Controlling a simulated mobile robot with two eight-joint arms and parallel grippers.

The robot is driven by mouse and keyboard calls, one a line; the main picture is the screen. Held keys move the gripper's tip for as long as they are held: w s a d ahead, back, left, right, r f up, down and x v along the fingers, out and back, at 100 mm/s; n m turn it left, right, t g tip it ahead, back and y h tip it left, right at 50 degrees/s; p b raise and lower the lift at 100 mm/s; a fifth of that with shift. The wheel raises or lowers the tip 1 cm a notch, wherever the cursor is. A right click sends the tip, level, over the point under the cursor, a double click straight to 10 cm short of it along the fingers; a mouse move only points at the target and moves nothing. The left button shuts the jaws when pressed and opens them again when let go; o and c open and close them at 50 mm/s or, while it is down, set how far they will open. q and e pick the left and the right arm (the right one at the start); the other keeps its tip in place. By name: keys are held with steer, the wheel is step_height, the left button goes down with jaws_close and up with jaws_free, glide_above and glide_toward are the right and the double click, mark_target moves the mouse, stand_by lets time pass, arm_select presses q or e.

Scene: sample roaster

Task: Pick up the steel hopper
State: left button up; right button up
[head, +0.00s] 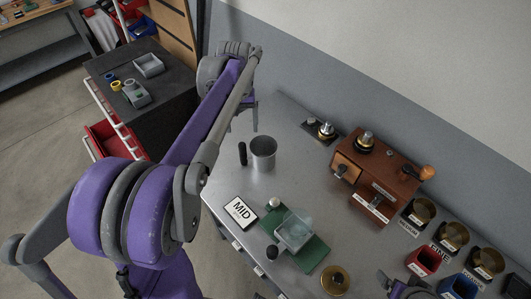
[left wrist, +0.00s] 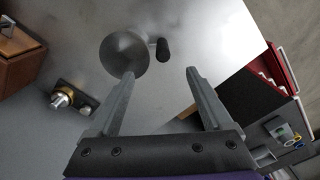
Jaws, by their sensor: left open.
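The steel hopper (head: 263,158), a grey metal cup with a black handle (head: 243,154) beside it, stands upright on the grey bench in the head view. In the left wrist view the hopper (left wrist: 122,54) shows as a round shape from above, just beyond the left fingertip, with the black handle (left wrist: 162,49) to its right. My left gripper (left wrist: 158,76) is open with nothing between its fingers. In the head view its fingers are largely hidden behind the arm, above and behind the hopper. A dark part at the bottom edge, likely my right gripper (head: 404,288), shows only partly.
A brown wooden roaster (head: 375,175) stands right of the hopper. Brass cups (head: 454,235) and red and blue bins line the right. Bench around the hopper is clear.

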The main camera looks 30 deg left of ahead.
mark_target(244, 144)
arm_select(q)
steer(key=f, duration=0.4)
steer(key=shift+s+a, duration=0.1)
steer(key=shift+s, duration=0.1)
steer(key=f, duration=0.5)
steer(key=shift+d+f, duration=0.3)
jaws_close()
